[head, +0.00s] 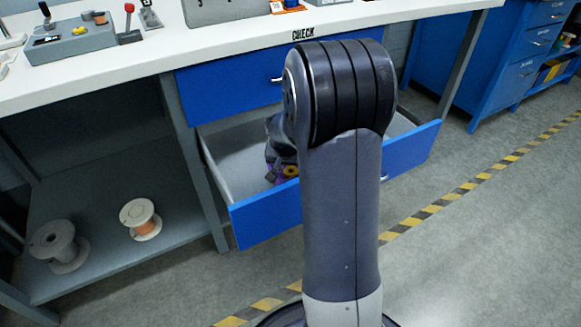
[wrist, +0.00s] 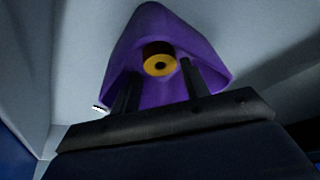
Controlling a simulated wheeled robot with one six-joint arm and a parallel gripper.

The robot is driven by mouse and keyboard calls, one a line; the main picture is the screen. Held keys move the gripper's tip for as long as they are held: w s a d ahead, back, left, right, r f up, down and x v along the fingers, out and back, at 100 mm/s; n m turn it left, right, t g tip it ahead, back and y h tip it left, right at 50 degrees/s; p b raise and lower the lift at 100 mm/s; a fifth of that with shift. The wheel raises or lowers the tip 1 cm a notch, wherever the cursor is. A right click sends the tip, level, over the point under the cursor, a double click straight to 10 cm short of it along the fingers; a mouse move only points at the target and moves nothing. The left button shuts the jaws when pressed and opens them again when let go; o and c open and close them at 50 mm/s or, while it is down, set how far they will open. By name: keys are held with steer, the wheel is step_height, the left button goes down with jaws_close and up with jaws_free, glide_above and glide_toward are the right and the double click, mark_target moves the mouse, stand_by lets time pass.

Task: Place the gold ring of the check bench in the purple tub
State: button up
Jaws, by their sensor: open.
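The purple tub (wrist: 205,58) is inside the open lower drawer of the check bench. A gold ring (wrist: 159,65) with a dark hole shows against the tub's purple inside, just beyond my fingertips. It appears to be within the tub, but I cannot tell whether it touches the bottom. My gripper (wrist: 158,78) reaches down to the tub, its two fingers apart with the ring seen between and beyond them. In the head view, the gold ring (head: 290,170) and a bit of purple show low in the drawer; my arm hides most of the tub.
The open blue drawer (head: 265,222) has walls close around my gripper. A closed blue drawer (head: 228,83) and the white bench top (head: 150,55) are above it. Two spools (head: 140,220) stand on the lower shelf at left. The floor at right is clear.

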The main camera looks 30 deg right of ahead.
steer(key=p+v, duration=0.2)
steer(key=v, duration=0.7)
steer(key=shift+r, duration=0.3)
